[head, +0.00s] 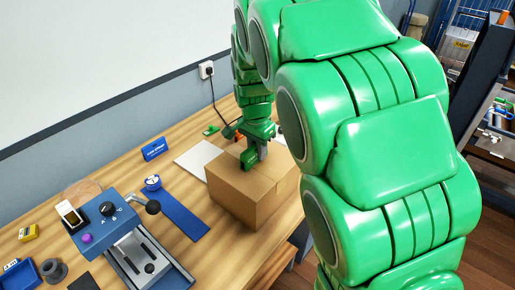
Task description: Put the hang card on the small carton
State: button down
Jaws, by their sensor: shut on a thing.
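The small carton (232,191) is a brown cardboard box near the front edge of the wooden table, with its top closed. My gripper (258,152) points down over the far part of the carton's top and is shut. A small dark green piece (249,160), which looks like the hang card, is at its grey fingertips. The piece is low over the carton's top; I cannot tell whether it touches. My arm hides the carton's right side and part of the gripper.
A white panel (195,160) lies behind the carton, with a small green item (211,130) beyond it. Left are a blue strip (183,215), a blue sign (154,149) and a grey-blue device (105,222). A wall socket (206,70) has a dark cable.

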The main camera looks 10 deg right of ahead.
jog(key=c, duration=1)
grip_release()
jog(key=shift+o, duration=0.2)
jog(key=r, duration=1.2)
jog(key=shift+s+a+r, duration=0.1)
jog(key=shift+s+a, duration=0.2)
jog(key=shift+s, duration=0.05)
